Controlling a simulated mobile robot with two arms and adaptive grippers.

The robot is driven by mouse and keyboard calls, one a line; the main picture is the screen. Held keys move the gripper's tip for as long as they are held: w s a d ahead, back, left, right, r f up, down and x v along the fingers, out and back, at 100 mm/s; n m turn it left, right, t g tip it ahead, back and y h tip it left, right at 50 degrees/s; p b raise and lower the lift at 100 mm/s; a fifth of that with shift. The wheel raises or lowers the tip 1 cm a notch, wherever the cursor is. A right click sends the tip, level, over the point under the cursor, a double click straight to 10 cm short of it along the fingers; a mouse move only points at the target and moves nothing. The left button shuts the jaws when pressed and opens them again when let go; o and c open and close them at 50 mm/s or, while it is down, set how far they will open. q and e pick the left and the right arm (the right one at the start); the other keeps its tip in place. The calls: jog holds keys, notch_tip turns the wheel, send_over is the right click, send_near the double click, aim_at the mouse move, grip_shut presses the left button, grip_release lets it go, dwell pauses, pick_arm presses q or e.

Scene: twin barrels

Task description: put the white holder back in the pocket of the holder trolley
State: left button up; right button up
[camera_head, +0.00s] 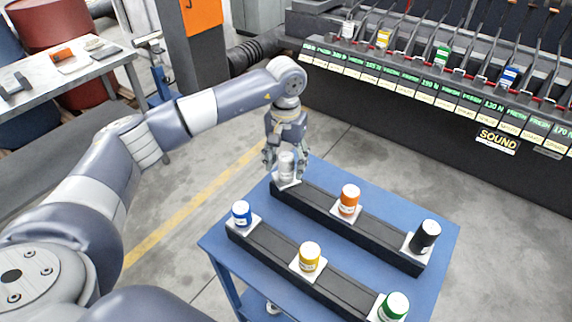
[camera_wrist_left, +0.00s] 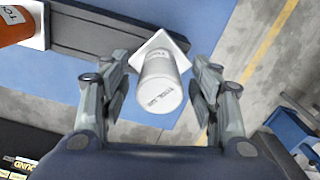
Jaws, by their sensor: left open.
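The white holder (camera_head: 286,166) is a pale cylinder on a square white base. It stands at the far left end of the back black rail on the blue holder trolley (camera_head: 440,235). In the left wrist view the white holder (camera_wrist_left: 160,85) is between the two fingers, with a gap on each side. My left gripper (camera_head: 285,160) is open around it; the fingers (camera_wrist_left: 160,100) do not touch it. Whether its base is fully in the pocket, I cannot tell. My right gripper is not in view.
An orange holder (camera_head: 349,199) and a black holder (camera_head: 426,236) stand on the same rail. Blue (camera_head: 241,213), yellow (camera_head: 309,256) and green (camera_head: 394,306) holders stand on the front rail. A long machine (camera_head: 450,100) with several holders is behind. A side table (camera_head: 60,75) stands left.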

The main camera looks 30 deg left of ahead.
pick_arm(q)
notch_tip(320, 180, up, 11)
jog(key=shift+f, duration=0.1)
dwell(0.6)
